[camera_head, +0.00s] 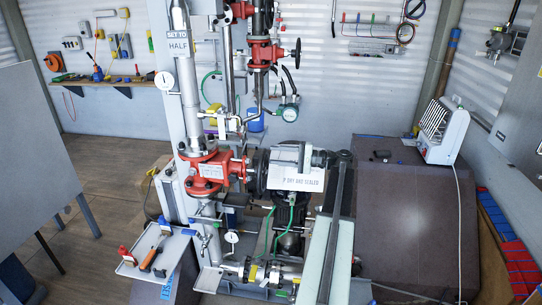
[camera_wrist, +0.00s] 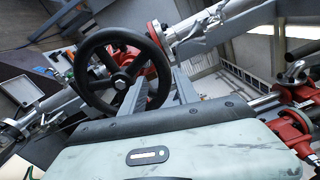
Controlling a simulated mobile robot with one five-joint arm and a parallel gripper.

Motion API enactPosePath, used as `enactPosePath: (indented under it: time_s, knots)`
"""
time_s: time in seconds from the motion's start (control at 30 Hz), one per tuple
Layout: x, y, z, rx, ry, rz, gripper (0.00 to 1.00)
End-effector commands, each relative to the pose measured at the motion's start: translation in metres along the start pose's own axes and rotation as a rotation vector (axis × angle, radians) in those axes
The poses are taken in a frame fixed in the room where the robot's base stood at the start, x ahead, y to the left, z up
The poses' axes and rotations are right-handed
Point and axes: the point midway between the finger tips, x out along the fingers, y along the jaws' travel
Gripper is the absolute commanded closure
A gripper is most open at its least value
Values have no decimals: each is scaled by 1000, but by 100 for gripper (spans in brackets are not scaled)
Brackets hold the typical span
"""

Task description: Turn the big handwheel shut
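The big black handwheel (camera_wrist: 119,72) has spokes and a central hub. It fills the upper left of the wrist view, in front of a red valve body. In the head view the handwheel (camera_head: 259,173) shows nearly edge-on, to the right of the red valve (camera_head: 208,172). My gripper (camera_wrist: 161,76) reaches toward the wheel's right-hand rim. Its two grey fingers stand apart, one on either side of the rim in the picture. I cannot tell whether either finger touches the rim. The fingers are not clear in the head view.
A smaller red valve with a black handwheel (camera_head: 296,53) sits higher up. A tray (camera_head: 157,249) with tools stands at lower left. Pipes and gauges crowd the valve. A grey panel (camera_head: 45,150) stands far left.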

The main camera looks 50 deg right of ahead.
Motion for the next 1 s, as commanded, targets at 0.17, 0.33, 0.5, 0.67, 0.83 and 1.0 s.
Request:
enactPosePath:
  time_s: [0.17,0.33,0.5,0.67,0.83,1.0]
  knots:
    - [-1,0,0,0,-1,0,63]
    - [-4,0,0,0,-1,0,63]
    - [-20,0,-1,0,1,0,63]
    - [-37,0,0,0,0,0,63]
    - [-41,0,0,0,-1,0,63]
    - [-43,0,0,0,-1,0,63]
